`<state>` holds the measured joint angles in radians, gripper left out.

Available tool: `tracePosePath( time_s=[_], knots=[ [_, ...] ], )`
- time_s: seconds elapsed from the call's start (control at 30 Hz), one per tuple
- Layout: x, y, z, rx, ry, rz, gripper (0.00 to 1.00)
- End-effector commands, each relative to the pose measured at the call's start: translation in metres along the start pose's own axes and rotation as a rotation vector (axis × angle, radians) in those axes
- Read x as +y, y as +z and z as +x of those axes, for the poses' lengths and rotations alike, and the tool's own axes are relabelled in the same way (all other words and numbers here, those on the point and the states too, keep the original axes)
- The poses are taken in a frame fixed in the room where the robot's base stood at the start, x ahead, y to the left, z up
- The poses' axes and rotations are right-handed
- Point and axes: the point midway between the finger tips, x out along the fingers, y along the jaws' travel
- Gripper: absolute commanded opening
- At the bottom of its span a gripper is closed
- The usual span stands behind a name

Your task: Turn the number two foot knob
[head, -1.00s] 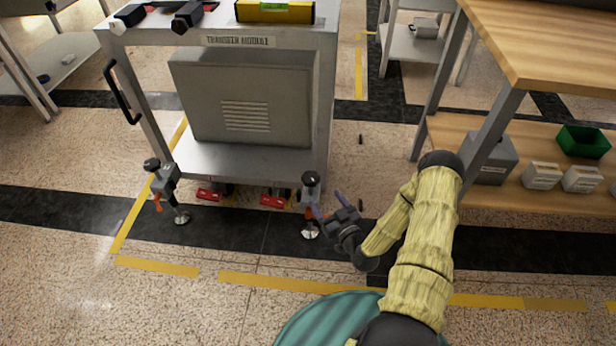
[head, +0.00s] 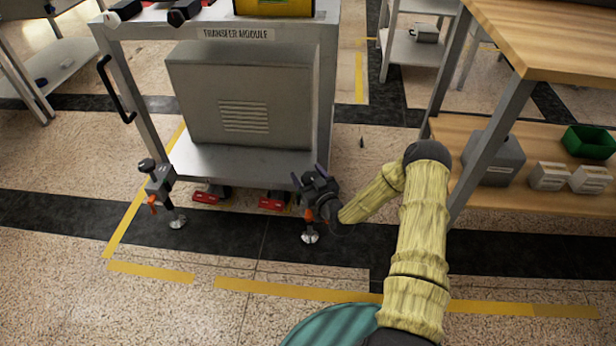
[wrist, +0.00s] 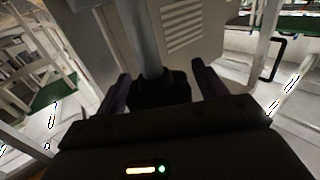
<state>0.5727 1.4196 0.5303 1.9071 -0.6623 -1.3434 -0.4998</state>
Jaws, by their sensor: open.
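The transfer module cart (head: 240,95) stands on levelling feet. Its front right foot (head: 310,237) has an orange part and a silver pad on the floor; its top is mostly hidden behind my gripper (head: 309,178). The front left foot (head: 160,185) has a black knob on top and stands clear. No foot number is legible. In the wrist view, my gripper (wrist: 163,88) is open, its two purple-grey fingers on either side of a black knob (wrist: 158,92) below a grey post. I cannot tell whether the fingers touch it.
Red-and-black casters (head: 275,201) sit under the cart between the front feet. A wooden workbench (head: 555,40) with a lower shelf stands to the right, close to my arm. Yellow tape (head: 290,292) marks the floor, which is clear in front of the cart.

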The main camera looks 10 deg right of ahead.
Motion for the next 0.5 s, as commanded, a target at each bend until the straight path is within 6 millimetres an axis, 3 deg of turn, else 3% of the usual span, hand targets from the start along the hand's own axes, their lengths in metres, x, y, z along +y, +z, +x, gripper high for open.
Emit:
tracePosePath(
  time_s=[0.1,0.33,0.5],
  knots=[
    [0.0,-0.0003,-0.0002,0.0,0.0,0.0,0.71],
    [0.0002,-0.0001,-0.0004,0.0,0.0,-0.001,0.26],
    [0.0001,-0.0004,-0.0005,0.0,0.004,-0.001,0.26]
  ],
)
